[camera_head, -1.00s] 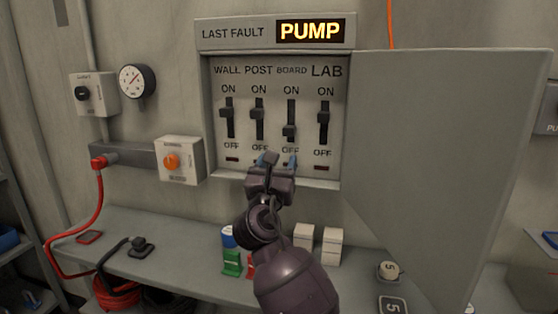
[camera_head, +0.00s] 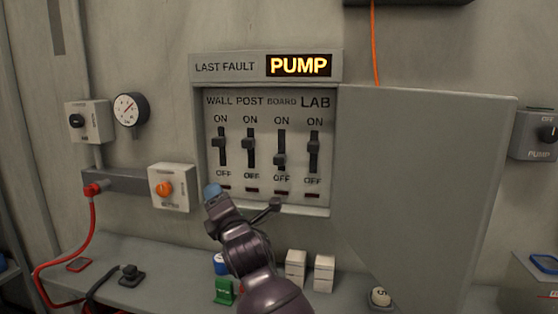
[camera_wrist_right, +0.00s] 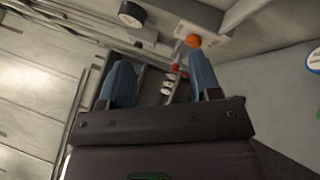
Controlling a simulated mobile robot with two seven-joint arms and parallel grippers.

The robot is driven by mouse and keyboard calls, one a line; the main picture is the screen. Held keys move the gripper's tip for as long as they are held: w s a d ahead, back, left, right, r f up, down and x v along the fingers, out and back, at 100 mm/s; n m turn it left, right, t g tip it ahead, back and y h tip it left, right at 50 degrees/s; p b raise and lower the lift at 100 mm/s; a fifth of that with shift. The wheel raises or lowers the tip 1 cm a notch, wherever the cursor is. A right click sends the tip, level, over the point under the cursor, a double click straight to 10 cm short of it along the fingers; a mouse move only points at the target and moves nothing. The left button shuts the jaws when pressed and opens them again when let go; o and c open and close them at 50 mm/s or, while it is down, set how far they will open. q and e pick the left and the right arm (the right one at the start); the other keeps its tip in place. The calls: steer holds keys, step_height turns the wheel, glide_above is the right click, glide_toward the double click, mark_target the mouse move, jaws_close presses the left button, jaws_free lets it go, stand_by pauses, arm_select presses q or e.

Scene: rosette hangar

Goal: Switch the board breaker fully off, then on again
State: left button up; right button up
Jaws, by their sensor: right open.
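The breaker panel (camera_head: 327,205) has four upright levers under WALL, POST, BOARD and LAB. The board breaker lever (camera_head: 280,159) sits lower than its neighbours, towards its OFF label. My right gripper (camera_head: 240,200) is in front of the panel's lower edge, below and left of the board lever and apart from it. Its blue-tipped fingers are spread and empty. They also show wide apart in the right wrist view (camera_wrist_right: 162,82), with small dark and pale parts between them that I cannot identify surely. My left gripper is not in view.
The open panel door (camera_head: 425,185) stands out on the right. An orange-knob box (camera_head: 171,188) is close left of my right gripper. The shelf (camera_head: 185,263) below holds a green block (camera_head: 224,291) and white blocks (camera_head: 296,265). A gauge (camera_head: 131,108) is on the wall.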

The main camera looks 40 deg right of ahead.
mark_target(278, 161)
steer(key=s+r+m+t+h, duration=0.1)
steer(key=s+r+m+t, duration=0.2)
steer(key=m, duration=1.2)
steer(key=s+r+m+t+h, duration=0.1)
steer(key=r+m+t, duration=0.3)
steer(key=m, duration=1.1)
steer(key=d+f+n+g+h, duration=0.2)
steer(key=d+n+g+h, duration=0.35)
steer(key=n, duration=1.15)
steer(key=d+f+n+g+h, duration=0.3)
steer(key=d+n+g+h, duration=0.3)
steer(key=n, duration=1.1)
steer(key=shift+g+h, duration=0.35)
steer(key=shift+g, duration=0.3)
steer(key=p+x, duration=0.1)
steer(key=x, duration=0.6)
steer(key=shift+w+r+p, duration=0.15)
steer(key=shift+r+p, duration=0.25)
steer(key=shift+r, duration=0.05)
steer(key=shift+w+d+r+n, duration=0.1)
steer(key=shift+w+d+n, duration=0.15)
steer(key=shift+n, duration=0.05)
